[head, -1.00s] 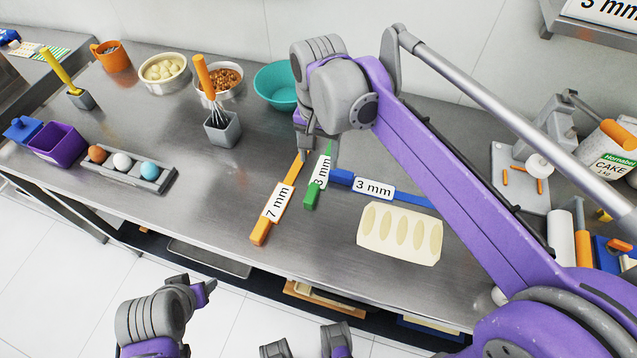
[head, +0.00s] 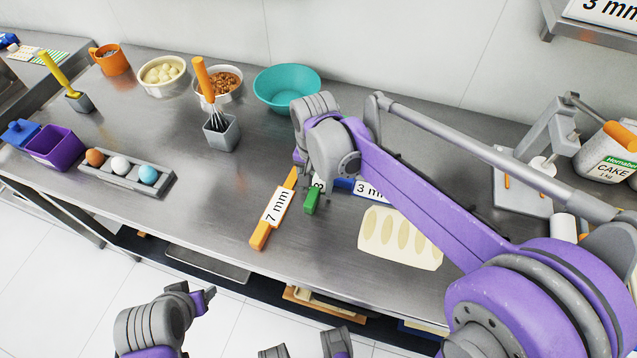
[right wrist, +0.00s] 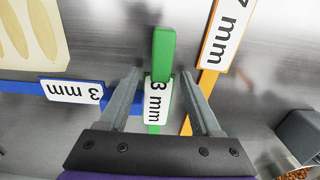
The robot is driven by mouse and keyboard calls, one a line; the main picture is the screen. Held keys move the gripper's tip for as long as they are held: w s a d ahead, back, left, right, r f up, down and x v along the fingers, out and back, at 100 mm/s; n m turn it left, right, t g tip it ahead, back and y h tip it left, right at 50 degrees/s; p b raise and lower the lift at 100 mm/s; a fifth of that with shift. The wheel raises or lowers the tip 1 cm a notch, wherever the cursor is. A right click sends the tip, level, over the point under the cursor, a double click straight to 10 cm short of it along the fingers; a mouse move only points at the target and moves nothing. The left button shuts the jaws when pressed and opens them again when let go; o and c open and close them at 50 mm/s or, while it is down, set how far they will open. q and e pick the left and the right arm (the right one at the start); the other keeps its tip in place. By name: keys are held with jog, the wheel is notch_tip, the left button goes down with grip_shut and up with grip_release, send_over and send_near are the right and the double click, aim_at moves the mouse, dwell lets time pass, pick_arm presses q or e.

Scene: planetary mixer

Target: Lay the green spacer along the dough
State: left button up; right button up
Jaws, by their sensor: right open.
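The green spacer (head: 312,203), labelled 3 mm, lies on the steel counter; its far part is hidden by my right wrist in the head view. In the right wrist view, the green spacer (right wrist: 163,55) runs between the spread fingers of my right gripper (right wrist: 161,73). The gripper is open, one finger on each side; I cannot tell whether they touch it. A pale slab with several oval marks (head: 399,238), seemingly the dough, lies to the right. The blue 3 mm spacer (head: 343,185) lies behind the slab, partly covered by my arm.
The orange 7 mm spacer (head: 259,236) lies close left of the green one. A whisk holder (head: 221,135), an egg tray (head: 127,173) and a teal bowl (head: 287,88) stand further left and back. The counter between the egg tray and orange spacer is clear.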

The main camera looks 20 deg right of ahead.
grip_shut()
jog(key=shift+r, duration=0.15)
dwell(0.4)
